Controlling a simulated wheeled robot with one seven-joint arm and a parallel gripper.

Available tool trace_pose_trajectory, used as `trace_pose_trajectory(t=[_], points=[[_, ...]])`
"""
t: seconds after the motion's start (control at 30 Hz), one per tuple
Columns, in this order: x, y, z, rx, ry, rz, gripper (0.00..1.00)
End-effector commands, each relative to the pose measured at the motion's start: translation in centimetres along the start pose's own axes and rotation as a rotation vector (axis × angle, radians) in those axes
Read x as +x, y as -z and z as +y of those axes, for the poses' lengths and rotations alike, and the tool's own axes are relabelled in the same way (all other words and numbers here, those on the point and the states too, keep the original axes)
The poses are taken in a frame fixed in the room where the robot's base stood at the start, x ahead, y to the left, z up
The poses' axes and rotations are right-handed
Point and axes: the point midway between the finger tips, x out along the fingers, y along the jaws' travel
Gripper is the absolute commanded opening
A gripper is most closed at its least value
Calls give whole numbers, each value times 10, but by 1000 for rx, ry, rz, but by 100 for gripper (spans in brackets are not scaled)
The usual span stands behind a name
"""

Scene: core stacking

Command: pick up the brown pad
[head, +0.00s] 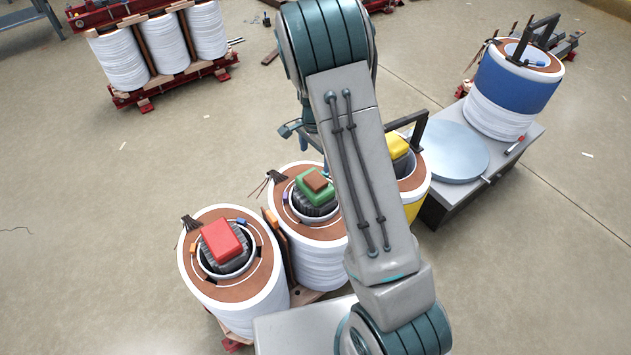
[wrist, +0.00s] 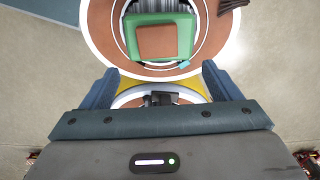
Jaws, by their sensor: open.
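The brown pad (head: 316,180) is a small flat square lying on top of a green block (head: 314,193) in the middle of the centre coil (head: 322,235). In the wrist view the brown pad (wrist: 163,42) lies on the green block (wrist: 186,30), ahead of my fingers. My gripper (wrist: 158,76) is open, its two blue fingers apart with nothing between them. In the head view my arm hides the gripper. I cannot tell its exact height above the pad.
A red block (head: 222,241) sits in the left coil (head: 206,280), and a yellow block (head: 397,147) shows in the coil behind my arm. A grey bench (head: 440,203) bears a round plate (head: 450,150) and a blue-banded coil (head: 513,85). Open floor lies on the left.

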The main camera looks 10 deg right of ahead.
Motion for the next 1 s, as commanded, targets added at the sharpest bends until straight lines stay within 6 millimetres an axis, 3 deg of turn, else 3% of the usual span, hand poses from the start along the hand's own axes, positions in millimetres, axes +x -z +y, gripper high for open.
trace_pose_trajectory(t=[0.13, 0.43, 0.7, 1.0], points=[[28, 0, 1, 0, -3, -2, 84], [52, -1, 2, -1, -2, -2, 84], [89, -3, 4, -2, -1, -1, 84], [96, -3, 4, -1, 1, 0, 84]])
